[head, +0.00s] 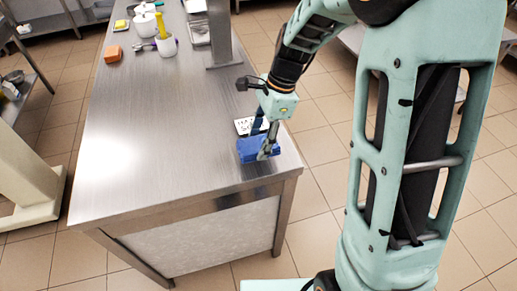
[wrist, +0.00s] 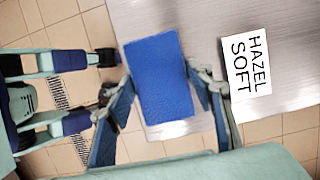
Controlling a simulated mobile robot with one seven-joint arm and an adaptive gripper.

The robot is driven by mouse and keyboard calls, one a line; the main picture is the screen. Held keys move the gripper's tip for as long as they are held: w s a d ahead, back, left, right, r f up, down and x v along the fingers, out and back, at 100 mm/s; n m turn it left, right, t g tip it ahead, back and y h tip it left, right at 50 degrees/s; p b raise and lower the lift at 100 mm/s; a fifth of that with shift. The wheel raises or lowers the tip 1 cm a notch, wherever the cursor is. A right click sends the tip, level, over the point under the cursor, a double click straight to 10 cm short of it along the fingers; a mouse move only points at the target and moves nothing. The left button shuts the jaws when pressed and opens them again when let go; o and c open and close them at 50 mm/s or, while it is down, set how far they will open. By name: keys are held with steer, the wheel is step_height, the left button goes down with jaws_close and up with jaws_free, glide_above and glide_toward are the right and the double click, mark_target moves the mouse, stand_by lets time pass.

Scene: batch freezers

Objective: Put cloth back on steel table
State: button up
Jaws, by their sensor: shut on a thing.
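The blue cloth (head: 248,151) is a folded, block-like piece at the near right corner of the steel table (head: 160,130). My gripper (head: 262,142) points down there and is shut on the cloth, with a finger on each side. In the wrist view the cloth (wrist: 158,75) lies between the two fingers (wrist: 164,92), over the brushed steel near the table's edge. The cloth is at or very close to the tabletop; I cannot tell whether it touches.
A white card reading "HAZEL SOFT" (wrist: 246,60) lies beside the cloth. A steel post (head: 222,35) stands farther back. An orange block (head: 113,54), a white container with a yellow handle (head: 165,44) and trays are at the far end. The table's left and middle are clear.

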mark_target(259, 148)
steer(key=shift+w+a+f+b, duration=0.1)
steer(key=shift+w+f+b, duration=0.2)
steer(key=shift+f, duration=0.2)
step_height(259, 148, down, 3)
steer(key=b, duration=0.2)
steer(key=shift+w+f+b, duration=0.1)
steer(key=shift+b, duration=0.3)
steer(key=o, duration=1)
steer(key=p+v, duration=0.1)
steer(key=v, duration=1.1)
